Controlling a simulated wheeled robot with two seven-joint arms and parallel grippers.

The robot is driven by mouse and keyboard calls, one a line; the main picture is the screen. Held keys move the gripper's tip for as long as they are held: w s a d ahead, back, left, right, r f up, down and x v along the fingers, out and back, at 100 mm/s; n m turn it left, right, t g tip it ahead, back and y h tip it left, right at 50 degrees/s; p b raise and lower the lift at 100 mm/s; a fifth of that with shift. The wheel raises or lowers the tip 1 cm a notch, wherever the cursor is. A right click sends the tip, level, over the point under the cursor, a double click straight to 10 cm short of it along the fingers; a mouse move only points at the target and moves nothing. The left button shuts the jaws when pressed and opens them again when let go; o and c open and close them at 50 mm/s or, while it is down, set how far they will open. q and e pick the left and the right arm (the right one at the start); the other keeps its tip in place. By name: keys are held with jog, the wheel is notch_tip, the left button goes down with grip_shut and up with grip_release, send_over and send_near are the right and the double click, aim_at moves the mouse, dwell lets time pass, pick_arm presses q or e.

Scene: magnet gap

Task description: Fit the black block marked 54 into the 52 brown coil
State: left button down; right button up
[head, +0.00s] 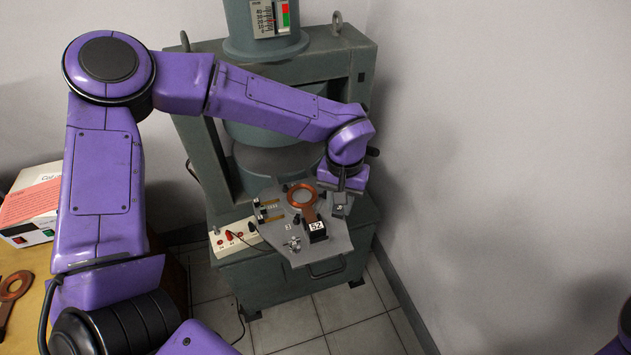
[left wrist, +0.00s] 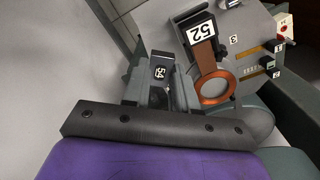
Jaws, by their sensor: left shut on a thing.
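The brown coil (head: 309,212) lies on a grey plate, its ring toward the press and its black end marked 52 toward the front. In the left wrist view, the coil's ring (left wrist: 215,88) is right of my fingers. My left gripper (head: 341,204) is just right of the coil in the head view. It is shut on the black block marked 54 (left wrist: 160,73), which sits between the fingers. The block is apart from the coil, beside its handle; its height above the plate is hard to tell. My right gripper is not in view.
The grey plate (head: 336,243) carries small fittings and number tags left of the coil. The big green press (head: 190,125) stands behind. A white socket box (head: 235,238) is at left. Another brown coil (head: 14,288) lies on a wooden table. A wall bounds the right.

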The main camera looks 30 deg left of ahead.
pick_arm(q)
jog(key=n, duration=0.4)
jog(key=r+n, duration=0.1)
jog(key=n, duration=0.1)
jog(key=shift+s+a+r+n+b, duration=0.1)
jog(key=shift+s+a+n+b, duration=0.1)
jog(key=shift+a+n+b, duration=0.15)
jog(key=n, duration=0.2)
jog(key=s+r+n, duration=0.1)
jog(key=n, duration=0.1)
jog(key=shift+s+a+b, duration=0.1)
jog(key=shift+s+b, duration=0.1)
jog(key=shift+b, duration=0.1)
jog(key=s+a+r+n+b, duration=0.1)
jog(key=s+r+n, duration=0.3)
jog(key=n, duration=3.3)
send_over(302, 196)
jog(key=f, duration=0.6)
jog(key=shift+s+d+f, duration=0.25)
jog(key=shift+s+f, duration=0.05)
jog(key=shift+f, duration=0.1)
jog(key=f, duration=0.3)
jog(key=shift+w+a+f, duration=0.2)
jog(key=shift+w+f, duration=0.05)
jog(key=shift+f, duration=0.2)
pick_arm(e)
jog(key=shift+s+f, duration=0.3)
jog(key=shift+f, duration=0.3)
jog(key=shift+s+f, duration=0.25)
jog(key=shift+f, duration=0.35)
